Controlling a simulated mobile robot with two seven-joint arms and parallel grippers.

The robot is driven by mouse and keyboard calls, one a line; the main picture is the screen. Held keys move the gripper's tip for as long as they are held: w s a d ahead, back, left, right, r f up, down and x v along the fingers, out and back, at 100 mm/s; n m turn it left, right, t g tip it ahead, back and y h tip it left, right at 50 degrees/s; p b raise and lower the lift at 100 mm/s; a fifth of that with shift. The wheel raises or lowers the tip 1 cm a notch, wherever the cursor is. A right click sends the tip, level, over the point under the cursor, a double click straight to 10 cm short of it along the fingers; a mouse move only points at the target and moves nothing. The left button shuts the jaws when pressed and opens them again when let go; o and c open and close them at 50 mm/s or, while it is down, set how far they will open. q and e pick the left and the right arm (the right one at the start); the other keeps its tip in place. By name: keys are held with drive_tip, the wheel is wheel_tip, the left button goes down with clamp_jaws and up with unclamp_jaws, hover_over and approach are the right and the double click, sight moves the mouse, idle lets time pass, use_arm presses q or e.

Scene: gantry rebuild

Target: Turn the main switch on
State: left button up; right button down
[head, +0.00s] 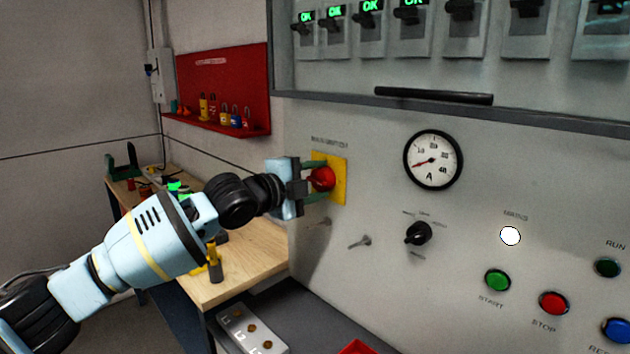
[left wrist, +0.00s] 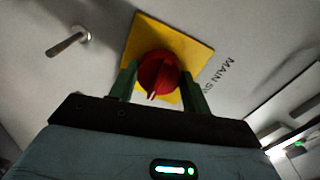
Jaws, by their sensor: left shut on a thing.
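The main switch (head: 322,178) is a red rotary knob on a yellow square plate (head: 341,168) on the grey panel. In the left wrist view the red knob (left wrist: 158,73) sits between two green fingers, on the yellow plate (left wrist: 190,45) with the lettering "MAIN SW" beside it. A pale pointer mark on the knob faces the gripper's body in that view. My left gripper (head: 314,178) reaches in from the left and is shut on the knob, one finger on each side. Part of the knob is hidden by the gripper. My right gripper is not in view.
The panel carries a gauge (head: 433,160), a black selector (head: 418,234), a white mains lamp (head: 510,236), a green start button (head: 497,280) and a red stop button (head: 553,303). A wooden bench (head: 240,270) and red lock board (head: 222,92) stand left. Breakers line the top.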

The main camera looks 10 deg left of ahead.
use_arm(q)
drive_tip(key=o, duration=1)
drive_tip(key=shift+c, duration=0.2)
drive_tip(key=v, duration=0.8)
